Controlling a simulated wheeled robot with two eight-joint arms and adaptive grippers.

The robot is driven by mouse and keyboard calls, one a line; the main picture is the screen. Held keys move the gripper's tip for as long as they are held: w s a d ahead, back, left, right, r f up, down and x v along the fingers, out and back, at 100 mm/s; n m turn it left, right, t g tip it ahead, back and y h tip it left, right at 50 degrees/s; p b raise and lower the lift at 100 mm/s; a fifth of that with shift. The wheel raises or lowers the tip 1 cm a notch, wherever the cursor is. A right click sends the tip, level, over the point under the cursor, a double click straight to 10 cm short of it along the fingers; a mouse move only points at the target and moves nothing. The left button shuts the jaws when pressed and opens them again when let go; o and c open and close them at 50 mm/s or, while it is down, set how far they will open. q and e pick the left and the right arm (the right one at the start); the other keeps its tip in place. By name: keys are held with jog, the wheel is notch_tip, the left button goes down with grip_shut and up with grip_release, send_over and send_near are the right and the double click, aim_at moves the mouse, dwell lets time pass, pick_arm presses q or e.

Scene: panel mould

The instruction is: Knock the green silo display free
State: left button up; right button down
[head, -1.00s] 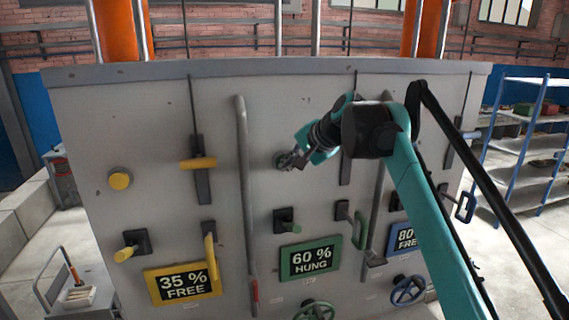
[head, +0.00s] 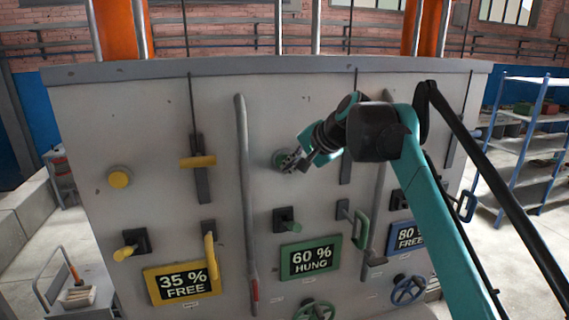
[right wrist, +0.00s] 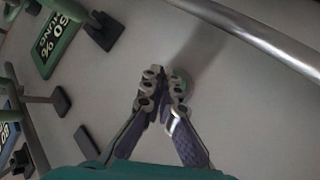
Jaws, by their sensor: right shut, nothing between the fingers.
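The green silo display (head: 310,260) reads "60 % HUNG" on the grey panel; it also shows at the upper left of the right wrist view (right wrist: 57,27). Above it on the panel is a round green knob (head: 279,157), partly hidden by my right gripper (head: 286,164). The fingers are shut and empty in front of the knob. In the right wrist view the closed fingertips (right wrist: 164,82) cover most of the knob, with a little green (right wrist: 183,76) showing beside them. I cannot tell whether they touch it. My left gripper is out of view.
A yellow display (head: 182,283) reads "35 % FREE" at left; a blue one (head: 406,237) is partly behind my arm. A grey vertical pipe (head: 243,180) runs left of the green column. Green lever (head: 361,229), square-based knob (head: 287,220) and handwheel (head: 316,311) stick out.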

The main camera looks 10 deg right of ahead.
jog(key=s, duration=0.5)
jog(key=shift+d+b, duration=0.1)
jog(key=shift+b, duration=0.3)
dwell(0.4)
jog(key=s+f+n+g+h, duration=0.1)
jog(key=s+f+n, duration=0.3)
jog(key=s+f, duration=0.6)
jog(key=s+f+n+h, duration=0.25)
jog(key=s+f, duration=0.35)
jog(key=f, duration=0.8)
jog(key=s+f+n+g+h, duration=0.1)
jog(key=s+f+n, duration=0.3)
jog(key=s+f, duration=0.65)
notch_tip(320, 180, down, 38)
jog(key=w+b, duration=0.2)
jog(key=b, duration=3.4)
jog(key=shift+w+b, duration=0.3)
jog(key=shift+w, duration=0.05)
